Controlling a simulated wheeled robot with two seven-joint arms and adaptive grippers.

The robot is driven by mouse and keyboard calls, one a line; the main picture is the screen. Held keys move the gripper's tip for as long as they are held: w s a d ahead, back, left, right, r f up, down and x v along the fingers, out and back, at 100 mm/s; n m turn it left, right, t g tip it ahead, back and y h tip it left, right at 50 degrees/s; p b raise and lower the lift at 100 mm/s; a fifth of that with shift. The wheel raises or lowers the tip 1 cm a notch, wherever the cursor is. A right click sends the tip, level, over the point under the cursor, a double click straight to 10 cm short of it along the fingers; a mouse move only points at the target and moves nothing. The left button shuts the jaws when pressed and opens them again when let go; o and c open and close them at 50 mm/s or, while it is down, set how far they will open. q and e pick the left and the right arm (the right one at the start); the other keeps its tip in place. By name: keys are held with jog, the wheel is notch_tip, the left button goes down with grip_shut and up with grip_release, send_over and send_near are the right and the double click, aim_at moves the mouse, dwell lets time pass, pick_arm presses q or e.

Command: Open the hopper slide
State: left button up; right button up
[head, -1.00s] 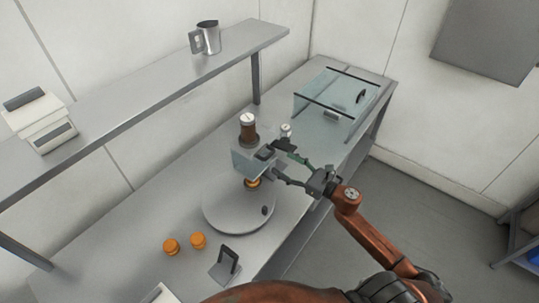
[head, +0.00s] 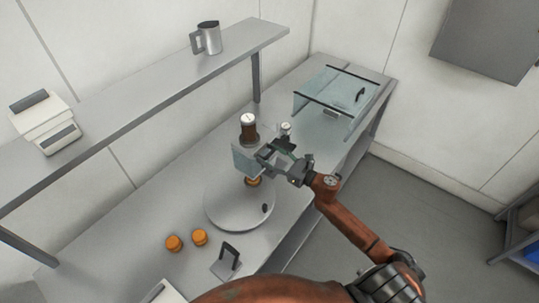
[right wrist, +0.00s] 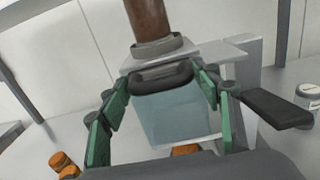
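The hopper (head: 248,131), a tube with brown filling, stands on a pale box-shaped dispenser (head: 242,160) above a round turntable (head: 235,208). In the right wrist view the tube's lower part (right wrist: 148,22) rises above a dark, loop-shaped slide handle (right wrist: 162,76) on the dispenser's near face. My right gripper (head: 270,155) is at this face. In the wrist view its green-padded fingers (right wrist: 158,86) are spread, one on each side of the handle. I cannot tell whether they touch it. My left gripper is out of view.
An orange round (head: 253,182) sits on the turntable under the dispenser; two others (head: 174,243) (head: 200,237) lie on the counter. A dark lever (right wrist: 280,108) juts out right of the fingers. A small jar (head: 285,129) and a glass case (head: 335,92) stand behind.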

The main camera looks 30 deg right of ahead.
jog(key=c, duration=1.2)
jog(key=shift+o, duration=0.2)
jog(key=b+v, duration=0.2)
jog(key=v, duration=0.3)
jog(key=shift+s+b, duration=0.1)
jog(key=shift+b, duration=0.25)
jog(key=o, duration=1.4)
